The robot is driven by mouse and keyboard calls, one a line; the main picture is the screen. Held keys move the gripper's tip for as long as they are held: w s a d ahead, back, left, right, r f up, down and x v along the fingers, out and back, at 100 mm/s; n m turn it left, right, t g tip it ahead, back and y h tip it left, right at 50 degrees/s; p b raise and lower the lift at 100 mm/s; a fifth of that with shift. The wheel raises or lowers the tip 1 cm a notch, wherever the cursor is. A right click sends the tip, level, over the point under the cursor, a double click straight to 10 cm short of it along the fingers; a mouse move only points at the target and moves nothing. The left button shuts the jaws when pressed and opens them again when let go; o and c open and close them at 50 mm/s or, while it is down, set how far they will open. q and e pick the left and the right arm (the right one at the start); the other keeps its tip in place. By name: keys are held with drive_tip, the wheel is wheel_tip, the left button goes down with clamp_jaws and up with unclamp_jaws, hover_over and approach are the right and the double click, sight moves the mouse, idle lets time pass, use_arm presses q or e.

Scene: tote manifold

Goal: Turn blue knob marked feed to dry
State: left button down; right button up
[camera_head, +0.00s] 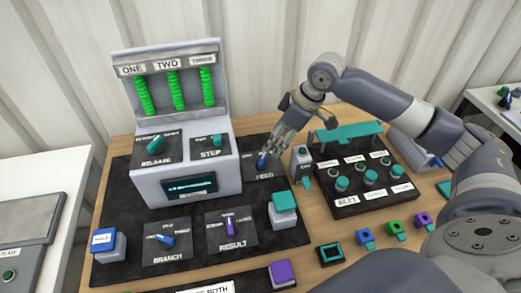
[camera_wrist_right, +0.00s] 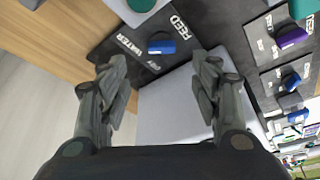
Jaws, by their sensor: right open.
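The blue FEED knob (camera_head: 262,160) sits on a dark plate (camera_head: 266,172) to the right of the grey console. In the right wrist view the blue knob (camera_wrist_right: 161,47) is at upper middle, with labels FEED, WATER and DRY around it. I cannot tell clearly which label it points to. My right gripper (camera_head: 277,143) hangs just above the knob in the head view. In the right wrist view its fingers (camera_wrist_right: 160,68) are spread and empty, with the knob showing beyond the gap between their tips. My left gripper is not in view.
The grey console (camera_head: 185,115) with green columns stands left of the gripper. A black panel of teal buttons (camera_head: 345,205) lies further right. BRANCH (camera_head: 160,241) and RESULT (camera_head: 229,228) knobs are in front.

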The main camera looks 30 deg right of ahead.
sight(264, 160)
drive_tip(key=x, duration=1)
drive_tip(key=shift+s+p, duration=0.25)
drive_tip(key=shift+p, duration=0.15)
drive_tip(key=shift+c, duration=0.5)
drive_tip(key=c, duration=1)
